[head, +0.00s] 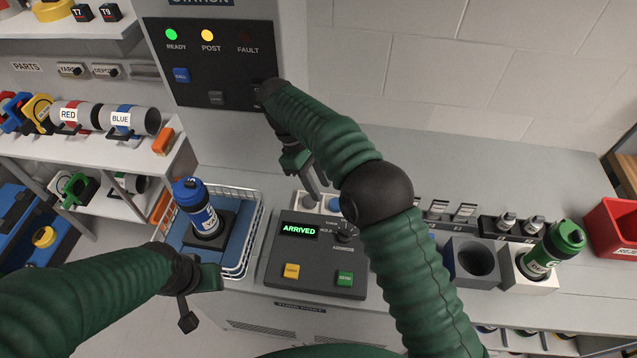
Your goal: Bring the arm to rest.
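My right arm reaches up across the middle of the head view. Its gripper (312,182) hangs below the wrist, in front of the panel's lower edge and above the back of the console (318,268). I see no object in it, and its finger gap is unclear. My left arm comes in from the lower left. Its gripper (190,312) is beside the front of the wire basket (247,232), apart from the blue-capped bottle (197,208) there. I see nothing in it; its finger gap is also unclear.
The station panel (212,62) shows green and yellow lamps lit. The console screen reads ARRIVED. A green-capped bottle (548,252) stands tilted in a white holder at right, beside an empty dark holder (473,262). A red bin (612,228) is far right. Shelves (80,150) stand left.

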